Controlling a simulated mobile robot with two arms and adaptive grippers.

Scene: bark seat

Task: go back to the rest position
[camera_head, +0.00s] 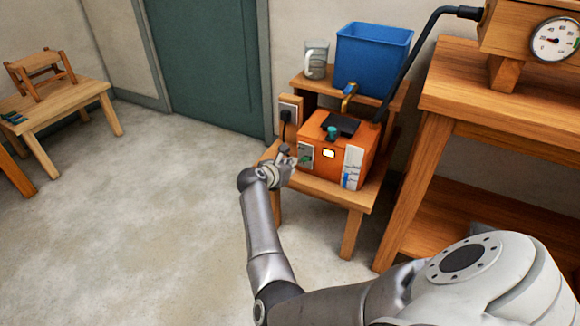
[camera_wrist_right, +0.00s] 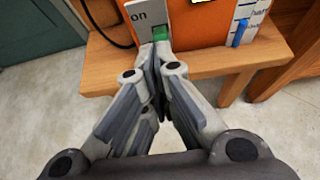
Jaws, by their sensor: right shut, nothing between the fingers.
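My right gripper (camera_head: 290,158) is shut and empty at the front left of an orange box-shaped machine (camera_head: 336,156). In the right wrist view my shut fingertips (camera_wrist_right: 161,50) are at a green switch (camera_wrist_right: 160,33) on a pale plate (camera_wrist_right: 143,16) marked "on". I cannot tell whether they touch it. My left gripper is not in view.
A blue bin (camera_head: 372,58) and a glass jug (camera_head: 316,60) stand on a raised shelf behind the machine. A black pipe (camera_head: 408,62) rises toward a wooden box with a gauge (camera_head: 555,40). A tall workbench (camera_head: 450,95) is on the right.

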